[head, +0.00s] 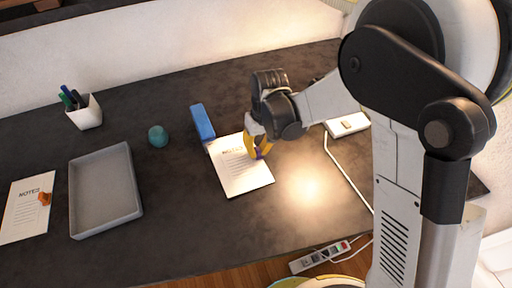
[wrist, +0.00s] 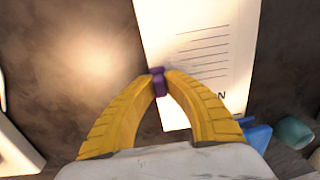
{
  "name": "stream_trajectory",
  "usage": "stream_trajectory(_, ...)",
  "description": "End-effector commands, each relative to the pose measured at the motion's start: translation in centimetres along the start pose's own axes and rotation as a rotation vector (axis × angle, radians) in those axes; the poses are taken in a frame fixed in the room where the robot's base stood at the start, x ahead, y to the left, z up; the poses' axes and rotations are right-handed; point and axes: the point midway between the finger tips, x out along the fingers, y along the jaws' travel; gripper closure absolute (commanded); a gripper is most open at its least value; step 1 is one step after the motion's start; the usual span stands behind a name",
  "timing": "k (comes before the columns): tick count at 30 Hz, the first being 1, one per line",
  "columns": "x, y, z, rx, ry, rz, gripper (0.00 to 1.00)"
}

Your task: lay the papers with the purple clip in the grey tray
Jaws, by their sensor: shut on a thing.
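The papers (head: 236,173) lie on the dark desk, white with "NOTES" print, with a purple clip (wrist: 158,82) on their edge. In the head view my gripper (head: 259,152) is over the right edge of these papers. In the wrist view the papers (wrist: 205,50) stretch away from the fingertips, and my gripper (wrist: 160,80) has its yellow fingers closed on the purple clip. I cannot tell whether the papers are lifted off the desk. The grey tray (head: 136,192) stands to the left on the desk and looks empty.
Other papers with an orange clip (head: 24,218) lie left of the tray. A blue object (head: 202,122) is close behind the held papers. A teal ball-like object (head: 158,136) and a white pen cup (head: 88,114) stand further left. A white cable (head: 348,178) runs on the right.

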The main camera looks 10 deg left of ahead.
Motion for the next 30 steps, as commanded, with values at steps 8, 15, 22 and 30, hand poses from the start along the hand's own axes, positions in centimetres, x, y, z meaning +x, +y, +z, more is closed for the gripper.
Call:
stream_trajectory(8, 0.1, 0.0, 1.6, 0.0, -0.001, 0.0, 1.0)
stream_trajectory(15, 0.1, 0.0, 3.0, 0.0, -0.001, 0.0, 1.0)
stream_trajectory(22, 0.0, 0.0, 4.2, 0.0, -0.001, 0.0, 1.0)
stream_trajectory(30, 0.0, 0.0, 5.4, 0.0, -0.001, 0.0, 1.0)
